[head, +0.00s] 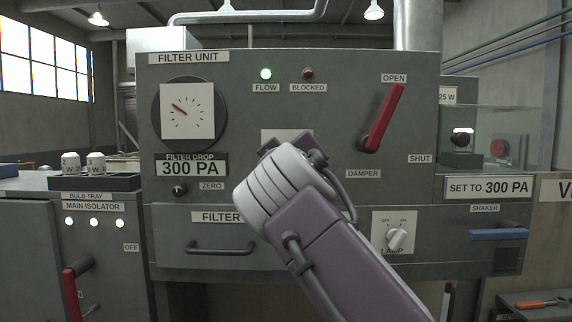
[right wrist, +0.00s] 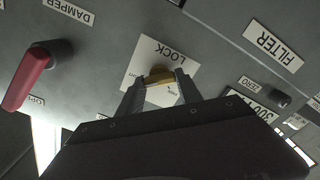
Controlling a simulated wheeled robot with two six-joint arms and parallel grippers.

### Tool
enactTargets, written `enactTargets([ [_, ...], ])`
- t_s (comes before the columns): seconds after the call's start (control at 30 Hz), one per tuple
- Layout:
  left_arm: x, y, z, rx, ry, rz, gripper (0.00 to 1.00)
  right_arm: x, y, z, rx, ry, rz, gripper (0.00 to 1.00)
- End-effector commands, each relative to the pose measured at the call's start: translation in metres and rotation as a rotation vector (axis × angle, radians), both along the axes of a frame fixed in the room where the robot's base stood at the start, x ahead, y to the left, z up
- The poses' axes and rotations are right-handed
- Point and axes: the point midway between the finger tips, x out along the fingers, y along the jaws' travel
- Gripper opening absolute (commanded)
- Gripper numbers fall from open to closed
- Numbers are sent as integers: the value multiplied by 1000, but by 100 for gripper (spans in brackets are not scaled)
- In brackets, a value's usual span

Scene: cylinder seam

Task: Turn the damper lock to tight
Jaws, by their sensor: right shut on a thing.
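The damper lock is a small brass-coloured knob (right wrist: 160,76) on a white plate marked LOCK (right wrist: 168,50) in the right wrist view. My right gripper (right wrist: 158,92) has its two fingers on either side of the knob and is shut on it. The small words on the plate are partly hidden and too small to read, so I cannot tell the knob's setting. In the head view my right gripper (head: 292,150) covers the knob and most of the plate (head: 279,134). My left gripper is not in view.
The red damper lever (head: 384,118) stands right of the lock, its handle tilted up towards OPEN. The gauge (head: 188,112) is to the left. The FILTER drawer handle (head: 222,249) and the lamp knob (head: 397,239) sit below. A glass-sided box (head: 488,135) is at the right.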

Motion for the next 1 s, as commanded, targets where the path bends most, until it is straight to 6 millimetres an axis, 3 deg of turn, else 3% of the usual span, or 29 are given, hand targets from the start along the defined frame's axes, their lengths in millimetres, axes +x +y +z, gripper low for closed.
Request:
enactTargets([
  [0.4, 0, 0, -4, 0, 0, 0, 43, 1, 0, -3, 163, 8, -1, 1],
  [0.93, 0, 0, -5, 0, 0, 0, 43, 1, 1, -3, 184, 8, -1, 1],
  [0.97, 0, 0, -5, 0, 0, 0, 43, 1, 1, -3, 184, 8, -1, 45],
  [1.0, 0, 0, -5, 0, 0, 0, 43, 1, 1, -3, 184, 8, -1, 56],
])
